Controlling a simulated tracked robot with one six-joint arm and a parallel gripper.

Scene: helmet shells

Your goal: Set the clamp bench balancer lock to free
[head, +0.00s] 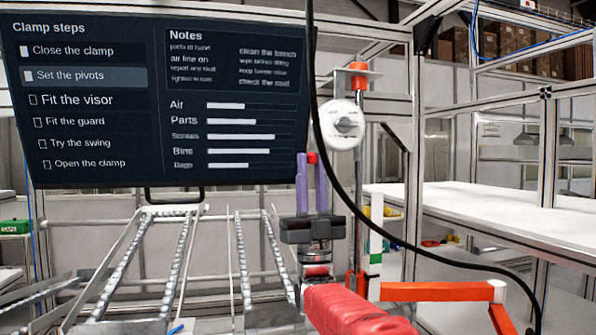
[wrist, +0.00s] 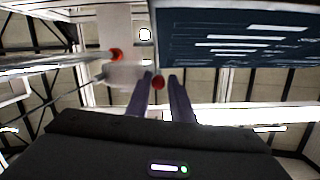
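My gripper (head: 311,178) is raised in front of the screen's right edge, its two purple fingers pointing up. The fingers are apart. A small red knob (head: 311,158) shows between the fingertips in the head view, and it also shows in the wrist view (wrist: 158,83) with narrow gaps beside it, so it does not look gripped. A round white dial (head: 343,124) with a grey handle sits on the post right of my fingers, apart from them. I cannot tell which of the two is the balancer lock, and no lock wording is readable.
The dark screen (head: 160,95) hangs at left, close to my fingers. A black cable (head: 345,185) curves down past the dial. An orange collar (head: 358,76) tops the post. Sloping roller rails (head: 175,270) lie below left. A white bench (head: 480,205) stands right.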

